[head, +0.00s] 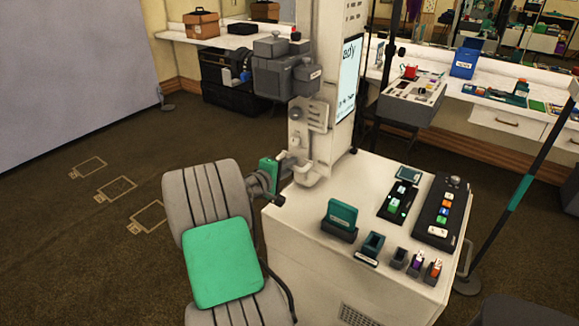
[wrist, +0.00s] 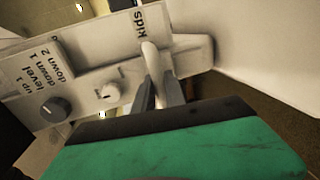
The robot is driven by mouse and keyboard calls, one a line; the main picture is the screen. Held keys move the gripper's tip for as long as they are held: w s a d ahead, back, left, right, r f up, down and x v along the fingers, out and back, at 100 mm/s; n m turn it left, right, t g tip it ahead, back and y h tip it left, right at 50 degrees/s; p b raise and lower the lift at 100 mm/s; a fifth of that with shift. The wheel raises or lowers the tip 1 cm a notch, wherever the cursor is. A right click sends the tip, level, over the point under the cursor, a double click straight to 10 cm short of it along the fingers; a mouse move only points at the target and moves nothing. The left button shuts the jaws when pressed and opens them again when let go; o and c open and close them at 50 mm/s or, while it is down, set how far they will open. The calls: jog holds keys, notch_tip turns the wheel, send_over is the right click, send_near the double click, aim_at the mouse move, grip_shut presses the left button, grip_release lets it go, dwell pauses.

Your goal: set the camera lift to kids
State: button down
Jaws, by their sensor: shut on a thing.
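The camera lift is on the white column (head: 321,90), with the grey camera unit (head: 285,78) high on it. In the wrist view its pale label plate (wrist: 85,80) reads "up 1", "level", "down 1", "down 2" and, apart to the right, "kids" (wrist: 139,22). A pale lever (wrist: 149,58) has its rounded end just below the word "kids". My gripper (wrist: 162,95) is shut on this lever, its fingers partly hiding the lower part. In the head view my gripper (head: 285,160) is small beside the column's lower bracket.
A dark knob (wrist: 53,110) and a small white knob (wrist: 110,92) sit left of the lever. A white counter (head: 300,215) with a teal holder (head: 341,215), small holders and a button panel (head: 441,212) stands below the column. Open floor lies to the left.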

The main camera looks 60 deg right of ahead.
jog(key=c, duration=1.6)
grip_release()
jog(key=shift+a+f, duration=0.1)
jog(key=shift+f, duration=0.4)
jog(key=shift+o, duration=1.1)
jog(key=shift+r, duration=0.2)
jog(key=v, duration=0.7)
jog(key=shift+a, duration=0.3)
